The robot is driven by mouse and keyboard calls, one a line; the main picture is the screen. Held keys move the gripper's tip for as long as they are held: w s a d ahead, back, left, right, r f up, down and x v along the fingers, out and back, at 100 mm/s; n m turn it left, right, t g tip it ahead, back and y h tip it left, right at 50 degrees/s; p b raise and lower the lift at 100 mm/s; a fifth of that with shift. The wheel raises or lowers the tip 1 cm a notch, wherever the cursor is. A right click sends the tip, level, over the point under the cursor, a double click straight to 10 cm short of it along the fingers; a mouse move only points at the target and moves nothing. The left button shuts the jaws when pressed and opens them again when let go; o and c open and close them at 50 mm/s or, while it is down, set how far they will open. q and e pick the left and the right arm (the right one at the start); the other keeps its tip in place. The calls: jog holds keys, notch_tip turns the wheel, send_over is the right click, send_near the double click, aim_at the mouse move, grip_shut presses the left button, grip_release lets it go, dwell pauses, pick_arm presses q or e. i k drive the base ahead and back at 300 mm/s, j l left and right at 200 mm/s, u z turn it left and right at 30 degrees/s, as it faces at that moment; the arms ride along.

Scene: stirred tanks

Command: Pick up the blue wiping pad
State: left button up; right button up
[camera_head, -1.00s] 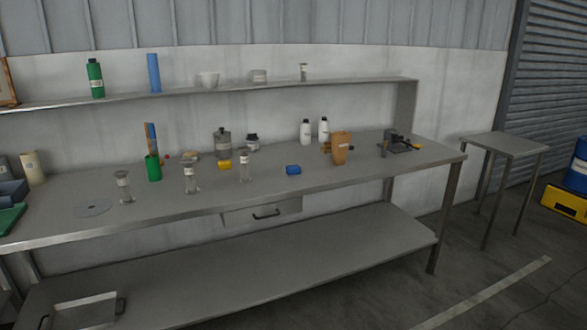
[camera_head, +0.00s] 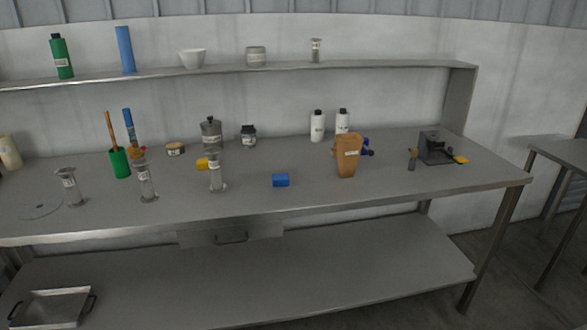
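The blue wiping pad (camera_head: 280,180) is a small blue block lying on the grey metal workbench (camera_head: 300,205), near the middle of its top. It lies apart from other things, with bare bench around it. A brown container (camera_head: 347,157) stands to its right and a clear labelled glass vessel (camera_head: 217,173) to its left. Neither of my grippers shows in the head view.
A yellow block (camera_head: 203,163) sits behind the glass vessels. A green cup (camera_head: 119,162) holds tools at the left. White bottles (camera_head: 317,126) stand at the back, and a black device (camera_head: 437,148) at the right. The raised shelf (camera_head: 280,70) runs above the bench.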

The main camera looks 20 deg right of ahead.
aim_at(280, 180)
jog(key=i+l, duration=0.1)
jog(key=l, duration=0.4)
jog(key=i+l+u, duration=0.15)
jog(key=l, duration=0.35)
jog(key=i+l, duration=0.1)
jog(key=l, duration=0.4)
jog(key=u, duration=0.05)
